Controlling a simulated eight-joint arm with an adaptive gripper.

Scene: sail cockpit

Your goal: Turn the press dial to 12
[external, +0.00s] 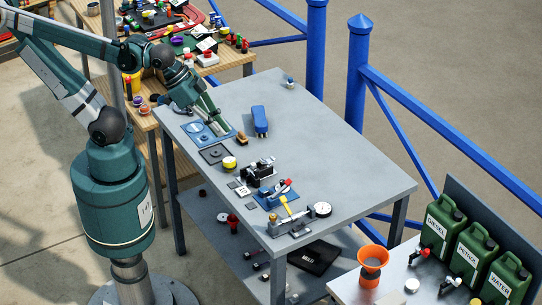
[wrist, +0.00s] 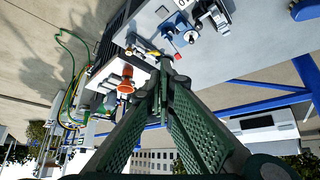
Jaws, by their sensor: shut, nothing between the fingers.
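A round white disc (external: 322,209), which looks like a dial, sits at the near right end of the grey table beside a metal device with a yellow handle (external: 285,204). Its markings are too small to read, and I cannot tell for sure that it is the press dial. My gripper (external: 220,127) is at the far left part of the table, over or beside a blue plate (external: 199,139), well away from the disc. In the wrist view my gripper (wrist: 164,64) has its fingers together with nothing between them.
Along the grey table (external: 350,170) stand a blue device with a red lever (external: 287,184), a black device (external: 258,172), a yellow knob (external: 229,163) and a blue upright object (external: 260,120). The table's right half is clear. An orange funnel (external: 373,262) stands on another table.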

